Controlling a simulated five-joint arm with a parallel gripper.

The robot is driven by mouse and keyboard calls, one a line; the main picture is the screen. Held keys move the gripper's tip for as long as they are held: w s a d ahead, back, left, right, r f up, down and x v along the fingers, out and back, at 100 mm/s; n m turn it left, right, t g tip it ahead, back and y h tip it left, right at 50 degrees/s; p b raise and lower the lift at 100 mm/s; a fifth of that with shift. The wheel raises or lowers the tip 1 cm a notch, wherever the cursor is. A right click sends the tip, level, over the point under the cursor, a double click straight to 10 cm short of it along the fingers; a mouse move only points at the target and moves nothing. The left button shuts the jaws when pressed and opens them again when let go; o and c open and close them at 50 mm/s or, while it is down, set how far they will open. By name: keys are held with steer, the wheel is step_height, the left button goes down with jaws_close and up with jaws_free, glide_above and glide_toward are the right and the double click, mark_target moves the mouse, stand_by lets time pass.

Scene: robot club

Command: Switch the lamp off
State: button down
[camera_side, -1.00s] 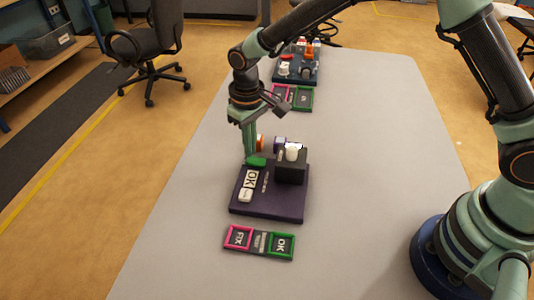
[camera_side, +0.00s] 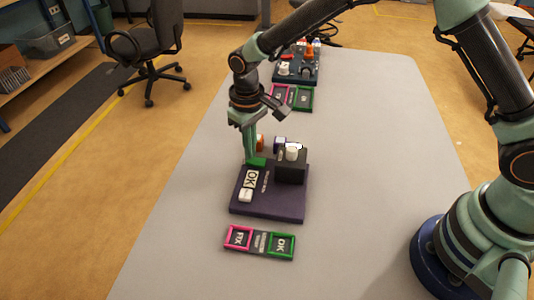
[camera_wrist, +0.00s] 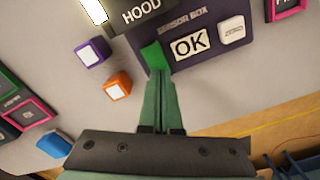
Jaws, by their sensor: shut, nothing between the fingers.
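The dark purple sensor box (camera_side: 270,205) stands on the grey table. It has a white OK label (camera_wrist: 190,43), a white ZERO button (camera_wrist: 231,29) and a bright green piece (camera_wrist: 155,56) at its edge, perhaps a switch. A black block marked HOOD (camera_wrist: 141,14) is on the box. A bright white lit face (camera_wrist: 94,10) shows beside the hood in the wrist view; I cannot tell for sure that it is the lamp. My gripper (camera_wrist: 158,84) is shut and empty, its tips at the green piece (camera_side: 257,162). Whether they touch it is unclear.
An orange cube (camera_wrist: 117,87) and a purple cube (camera_wrist: 90,54), both with white faces, stand close to my fingers. A tray with pink and green frames (camera_side: 260,243) lies in front of the box. Another set of items (camera_side: 297,68) is farther back.

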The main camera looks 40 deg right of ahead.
steer(key=shift+f, duration=0.6)
stand_by(0.3)
steer(key=shift+r, duration=3.55)
steer(key=s+d+r+m+t, duration=0.1)
steer(key=s+d+r+t, duration=0.1)
steer(key=s+d+r, duration=0.5)
steer(key=s+d+r+m+t, duration=0.2)
steer(key=s+d+r, duration=0.5)
steer(key=d, duration=0.5)
steer(key=shift+s+r+t, duration=0.3)
steer(key=shift+s+t, duration=0.35)
steer(key=shift+t, duration=0.15)
